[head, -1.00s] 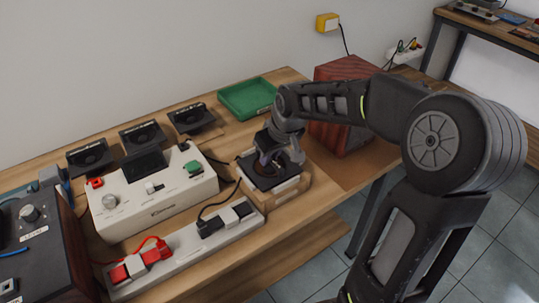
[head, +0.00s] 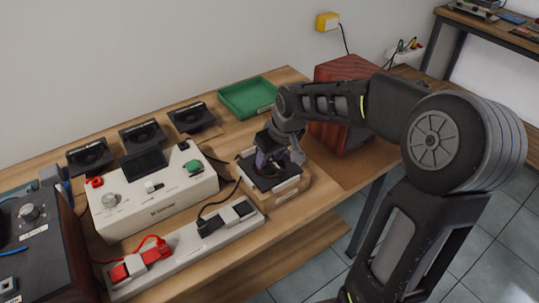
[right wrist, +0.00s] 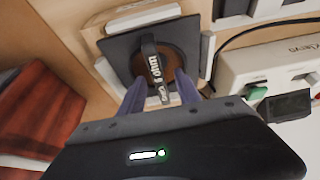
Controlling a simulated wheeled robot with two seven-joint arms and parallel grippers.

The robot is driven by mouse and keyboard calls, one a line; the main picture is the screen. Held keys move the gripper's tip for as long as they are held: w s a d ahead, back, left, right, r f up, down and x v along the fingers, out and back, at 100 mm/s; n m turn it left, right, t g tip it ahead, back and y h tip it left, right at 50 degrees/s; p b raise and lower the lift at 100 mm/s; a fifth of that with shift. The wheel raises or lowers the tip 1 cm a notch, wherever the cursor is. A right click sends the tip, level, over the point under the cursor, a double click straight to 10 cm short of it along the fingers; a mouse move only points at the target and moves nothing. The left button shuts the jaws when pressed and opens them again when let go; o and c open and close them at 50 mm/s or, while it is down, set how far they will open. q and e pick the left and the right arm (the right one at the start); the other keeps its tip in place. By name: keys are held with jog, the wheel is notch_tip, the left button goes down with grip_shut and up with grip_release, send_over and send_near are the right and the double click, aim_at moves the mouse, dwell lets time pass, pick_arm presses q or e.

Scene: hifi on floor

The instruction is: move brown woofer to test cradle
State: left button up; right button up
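The brown woofer (right wrist: 182,88) has a dark square frame, a brown cone and a black bar across it marked "8 ohm". It lies on the test cradle (right wrist: 95,30), a wooden block with pale pads at its sides. In the head view the cradle (head: 292,190) stands near the table's front edge, and my gripper partly hides the woofer (head: 258,179). My right gripper (right wrist: 161,92) is open, its fingers apart on either side of the bar, close over the woofer. It also shows in the head view (head: 279,160). My left gripper is not in view.
Several black speakers (head: 142,136) line the back. A green tray (head: 247,97) is behind; a red-brown cabinet (head: 340,135) stands right, behind my arm.

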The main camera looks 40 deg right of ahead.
jog(key=v, duration=0.8)
jog(key=shift+w, duration=0.1)
dwell(0.5)
notch_tip(320, 180, up, 8)
jog(key=p, duration=0.6)
dwell(0.5)
